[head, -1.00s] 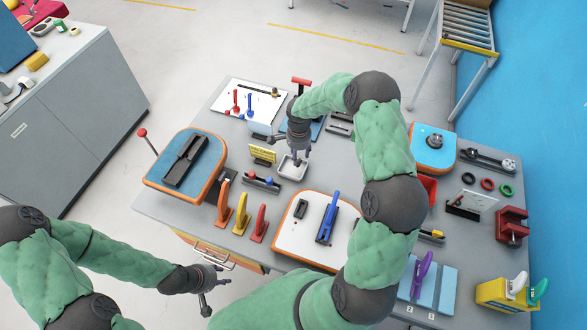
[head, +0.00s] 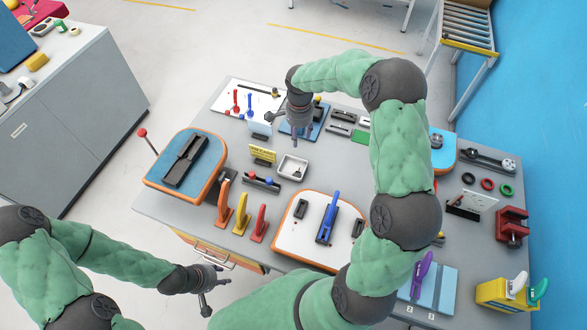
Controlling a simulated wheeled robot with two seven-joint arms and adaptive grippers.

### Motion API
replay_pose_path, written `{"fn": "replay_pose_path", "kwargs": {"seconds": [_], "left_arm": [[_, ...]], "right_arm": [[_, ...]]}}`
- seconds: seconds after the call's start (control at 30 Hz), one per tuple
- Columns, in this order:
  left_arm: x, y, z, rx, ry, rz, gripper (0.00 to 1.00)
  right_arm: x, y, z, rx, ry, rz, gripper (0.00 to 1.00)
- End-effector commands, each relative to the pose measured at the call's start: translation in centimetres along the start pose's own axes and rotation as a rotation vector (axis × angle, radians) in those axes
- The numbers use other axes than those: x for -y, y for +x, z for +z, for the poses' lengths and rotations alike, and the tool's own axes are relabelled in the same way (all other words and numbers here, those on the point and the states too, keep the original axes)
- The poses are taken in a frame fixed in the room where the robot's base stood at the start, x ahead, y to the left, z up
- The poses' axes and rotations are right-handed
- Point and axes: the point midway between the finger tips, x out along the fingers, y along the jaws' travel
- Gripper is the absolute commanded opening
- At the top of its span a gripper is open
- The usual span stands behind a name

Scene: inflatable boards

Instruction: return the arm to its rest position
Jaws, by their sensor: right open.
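My right arm, in green padding, arches over the right side of the workbench in the head view. Its gripper (head: 297,134) points down above the back middle of the bench, over the blue board there, with its fingers apart and nothing seen between them. My left gripper (head: 204,298) is at the lower left, off the bench's front edge. Its fingers look spread and it holds nothing that I can see.
The grey bench (head: 170,205) holds a small white tray (head: 293,167), a white board with a blue-handled tool (head: 328,218), an orange-edged blue board (head: 158,176), upright handles (head: 241,213) and a purple-handled piece (head: 420,275). Open floor lies left of it.

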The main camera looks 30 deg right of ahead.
Motion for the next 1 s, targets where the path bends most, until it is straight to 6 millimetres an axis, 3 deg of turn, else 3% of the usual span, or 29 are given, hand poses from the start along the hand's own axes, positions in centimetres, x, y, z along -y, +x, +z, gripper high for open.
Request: {"fn": "replay_pose_path", "kwargs": {"seconds": [0.6, 1.0], "left_arm": [[-0.1, -0.2, 0.0, 0.000, 0.000, 0.000, 0.40], [-2.1, -5.9, 0.2, 0.000, 0.000, 0.000, 0.40]], "right_arm": [[0.0, -0.7, 0.0, 0.000, 0.000, 0.001, 0.49], [0.0, -6.8, 0.0, 0.000, 0.000, 0.000, 0.49]]}}
